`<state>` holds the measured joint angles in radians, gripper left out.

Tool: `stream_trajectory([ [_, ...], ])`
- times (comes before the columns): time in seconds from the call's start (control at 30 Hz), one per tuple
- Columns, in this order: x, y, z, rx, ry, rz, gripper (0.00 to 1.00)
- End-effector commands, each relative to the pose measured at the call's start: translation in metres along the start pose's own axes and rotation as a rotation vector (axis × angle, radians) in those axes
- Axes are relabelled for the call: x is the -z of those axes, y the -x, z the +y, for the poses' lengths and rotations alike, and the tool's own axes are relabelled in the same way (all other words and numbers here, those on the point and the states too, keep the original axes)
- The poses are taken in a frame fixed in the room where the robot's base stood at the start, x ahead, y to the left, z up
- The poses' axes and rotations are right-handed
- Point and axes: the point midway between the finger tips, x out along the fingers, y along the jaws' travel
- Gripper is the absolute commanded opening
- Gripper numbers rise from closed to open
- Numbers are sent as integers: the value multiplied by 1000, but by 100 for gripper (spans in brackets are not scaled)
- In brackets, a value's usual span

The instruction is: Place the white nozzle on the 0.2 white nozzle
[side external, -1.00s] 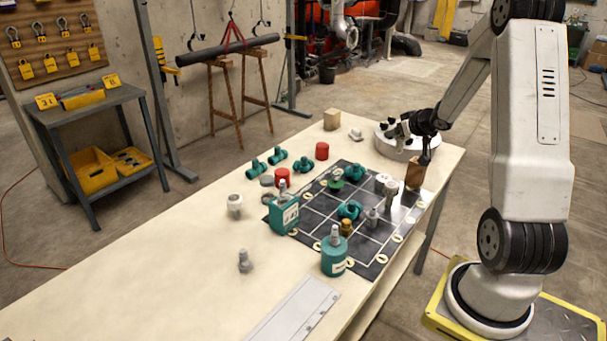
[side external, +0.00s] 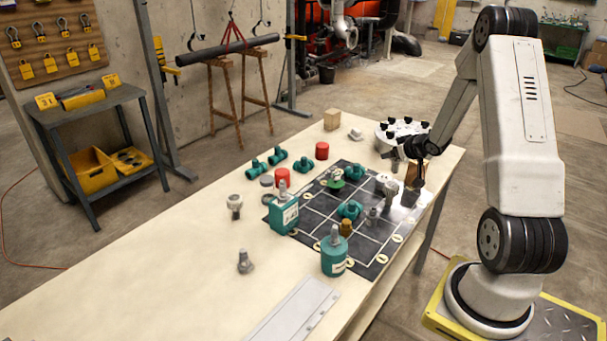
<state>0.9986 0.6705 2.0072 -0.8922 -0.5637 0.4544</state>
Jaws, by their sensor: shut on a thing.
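Two whitish cylindrical pieces (side external: 390,189) stand close together on the mat, just left of the gripper. A grey nozzle-like piece (side external: 373,214) stands on the mat nearer the camera. A white piece (side external: 234,203) and a grey-white nozzle-like piece (side external: 245,262) stand on the bare table at left. I cannot tell which piece is marked 0.2.
A round white holder (side external: 384,136) with black knobs stands behind the gripper; the brown block (side external: 413,174) is beside it. Teal bottles (side external: 285,217) (side external: 334,257), teal fittings (side external: 350,209) and red caps (side external: 322,151) stand around. The table's front left is mostly clear.

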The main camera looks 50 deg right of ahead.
Motion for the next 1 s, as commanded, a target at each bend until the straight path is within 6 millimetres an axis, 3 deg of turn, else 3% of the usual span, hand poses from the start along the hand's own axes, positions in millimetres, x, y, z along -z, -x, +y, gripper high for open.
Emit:
stream_trajectory([
  [0.33,-7,-5,0,0,0,0,12],
  [0.7,-30,-23,0,-1,-1,0,12],
  [1.0,-32,-24,0,-1,1,1,12],
])
